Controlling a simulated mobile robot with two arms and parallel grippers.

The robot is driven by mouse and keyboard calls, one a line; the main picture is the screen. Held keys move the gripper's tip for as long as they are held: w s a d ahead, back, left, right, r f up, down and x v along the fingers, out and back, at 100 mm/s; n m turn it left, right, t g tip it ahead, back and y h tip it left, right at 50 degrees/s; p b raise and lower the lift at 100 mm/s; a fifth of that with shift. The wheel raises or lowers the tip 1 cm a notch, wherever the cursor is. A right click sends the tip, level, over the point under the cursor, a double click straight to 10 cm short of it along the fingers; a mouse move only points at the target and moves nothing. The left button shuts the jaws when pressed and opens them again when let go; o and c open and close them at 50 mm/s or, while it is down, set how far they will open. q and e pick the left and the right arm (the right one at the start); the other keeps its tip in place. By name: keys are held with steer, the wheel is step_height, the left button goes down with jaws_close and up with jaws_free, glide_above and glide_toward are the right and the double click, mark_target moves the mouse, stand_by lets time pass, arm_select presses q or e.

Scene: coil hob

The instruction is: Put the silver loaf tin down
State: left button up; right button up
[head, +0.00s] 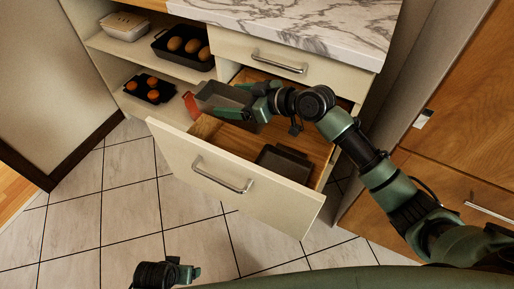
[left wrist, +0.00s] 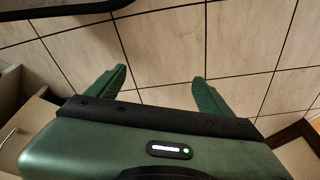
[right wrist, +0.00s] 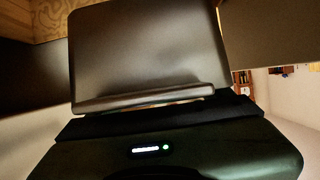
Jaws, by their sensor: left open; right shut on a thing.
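The silver loaf tin (head: 222,96) is in my right gripper (head: 262,96), over the left part of the open drawer (head: 235,178) in the head view. Whether the tin touches the drawer is hard to tell. In the right wrist view the tin (right wrist: 148,45) fills the middle and the fingers are mostly hidden. My left gripper (head: 188,273) is low at the bottom of the head view, away from the tin. In the left wrist view the left gripper (left wrist: 158,80) is open and empty above the floor tiles.
A dark tin (head: 283,163) lies in the drawer's right part. Bare wooden drawer floor shows between it and the loaf tin. Open shelves at the left hold a tray of loaves (head: 183,45) and a muffin tin (head: 150,89). A red object (head: 190,105) shows beside the loaf tin. A marble counter (head: 300,28) is above.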

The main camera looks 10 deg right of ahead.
arm_select(q)
step_height(320, 180, up, 16)
steer(key=t+b, duration=0.1)
steer(key=b, duration=0.3)
steer(key=shift+s+a+f, duration=0.2)
steer(key=shift+f, duration=0.05)
arm_select(e)
step_height(320, 180, down, 17)
steer(key=shift+f, duration=0.2)
arm_select(q)
steer(key=shift+f, duration=0.1)
arm_select(e)
steer(key=shift+f, duration=0.1)
